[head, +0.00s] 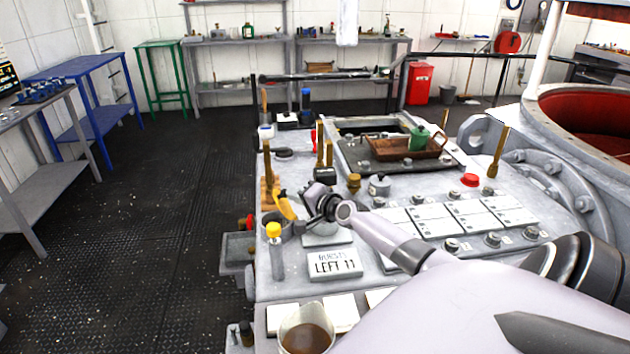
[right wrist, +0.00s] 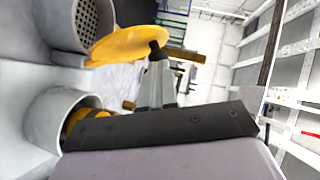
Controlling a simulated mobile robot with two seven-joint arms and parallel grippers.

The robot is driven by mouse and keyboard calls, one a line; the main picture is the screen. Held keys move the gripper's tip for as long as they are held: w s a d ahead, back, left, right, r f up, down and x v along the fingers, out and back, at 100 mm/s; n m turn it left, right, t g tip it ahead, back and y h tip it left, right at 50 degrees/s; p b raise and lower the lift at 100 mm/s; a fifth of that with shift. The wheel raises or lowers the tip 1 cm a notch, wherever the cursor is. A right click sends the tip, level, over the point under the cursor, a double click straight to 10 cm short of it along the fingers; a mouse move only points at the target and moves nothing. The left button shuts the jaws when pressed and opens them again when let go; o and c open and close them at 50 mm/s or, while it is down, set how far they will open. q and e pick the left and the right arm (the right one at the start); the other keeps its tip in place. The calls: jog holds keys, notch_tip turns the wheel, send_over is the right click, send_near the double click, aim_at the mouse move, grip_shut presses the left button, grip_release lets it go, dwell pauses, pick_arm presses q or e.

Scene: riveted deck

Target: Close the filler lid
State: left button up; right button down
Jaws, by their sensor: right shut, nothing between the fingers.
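The filler lid (head: 285,206) is yellow and stands raised and tilted on the left side of the grey console in the head view. In the right wrist view the yellow lid (right wrist: 125,46) is large and stands off the mouth of a round neck with a perforated strainer (right wrist: 92,24). My right gripper (head: 309,212) is just right of the lid, its fingers partly hidden by its own body. In the wrist view its shut, empty fingers (right wrist: 157,52) have their dark tips at the lid's edge; I cannot tell whether they touch. My left gripper is out of view.
A yellow-capped grey post (head: 274,240) and upright brass levers (head: 268,160) stand near the lid. A label block (head: 334,264) and a cup of brown liquid (head: 306,336) are in front. A tray (head: 400,152) with a basket lies behind.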

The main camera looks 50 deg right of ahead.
jog(key=shift+w+a, duration=0.7)
jog(key=shift+a, duration=0.05)
jog(key=shift+f, duration=0.1)
jog(key=shift+a, duration=0.1)
